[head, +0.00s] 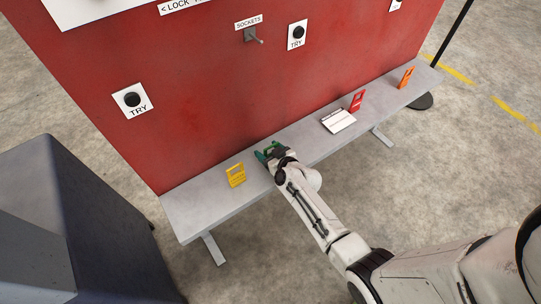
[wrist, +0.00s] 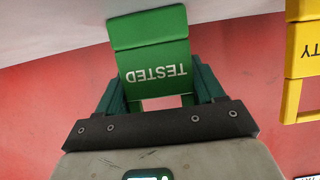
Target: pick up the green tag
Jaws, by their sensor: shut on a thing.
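The green tag (wrist: 155,62) reads "TESTED", upside down in the wrist view, and sits between the fingers of my gripper (wrist: 160,95). The dark green fingers are shut on it from both sides. In the head view my gripper (head: 268,153) is low over the grey bench, left of its middle. The tag is mostly hidden there by the gripper and wrist. I cannot tell whether the tag still touches the bench.
A yellow tag (head: 236,175) stands close to the left on the bench (head: 195,205). A white card (head: 338,121), a red tag (head: 357,101) and an orange tag (head: 406,77) are to the right. The red panel (head: 200,90) rises behind.

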